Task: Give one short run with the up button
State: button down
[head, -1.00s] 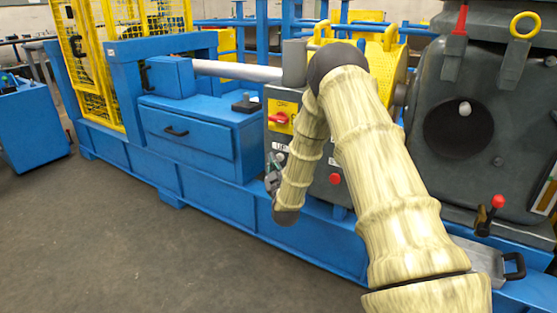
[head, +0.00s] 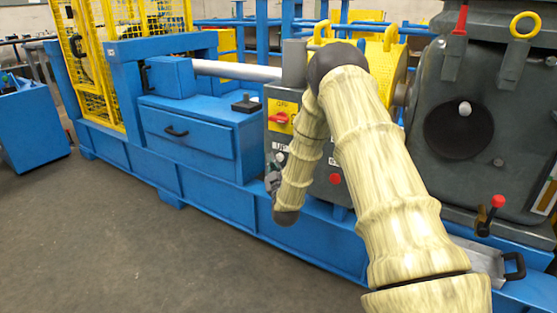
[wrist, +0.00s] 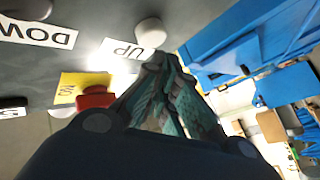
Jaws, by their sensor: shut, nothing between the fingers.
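In the wrist view the white round UP button (wrist: 150,32) sits on a grey panel, beside a white label (wrist: 127,52) reading UP. My gripper (wrist: 167,62) is shut and empty, with its fingertips just below the button in the picture; a small gap shows, but I cannot tell the depth. The DOWN button (wrist: 28,8) and its label (wrist: 38,33) are at the upper left. In the head view my gripper (head: 272,183) shows only partly at the front of the grey control box (head: 312,190); my arm hides much of it.
A red knob (wrist: 96,98) on a yellow plate (wrist: 78,87) is close to my fingers in the wrist view. The head view shows a red switch (head: 279,117), a red button (head: 335,178) and a blue machine bed (head: 220,200). The floor at the left front is clear.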

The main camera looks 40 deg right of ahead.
jog(key=shift+d, duration=0.1)
jog(key=shift+w+d, duration=0.2)
jog(key=shift+d, duration=0.1)
jog(key=shift+w+d, duration=0.2)
jog(key=shift+d, duration=0.25)
dwell(1.1)
jog(key=shift+s+a+p, duration=0.1)
jog(key=shift+p, duration=0.2)
dwell(2.6)
jog(key=shift+s+a, duration=0.3)
jog(key=shift+a, duration=0.45)
jog(key=shift+s+a+p, duration=0.2)
jog(key=shift+s+a, duration=0.1)
jog(key=shift+a, duration=0.5)
jog(key=shift+s+a+p, duration=0.25)
jog(key=shift+s+a, duration=0.1)
jog(key=shift+a, duration=0.4)
jog(key=shift+s+a+p, duration=0.2)
jog(key=shift+s+a, duration=0.1)
jog(key=shift+a, duration=0.5)
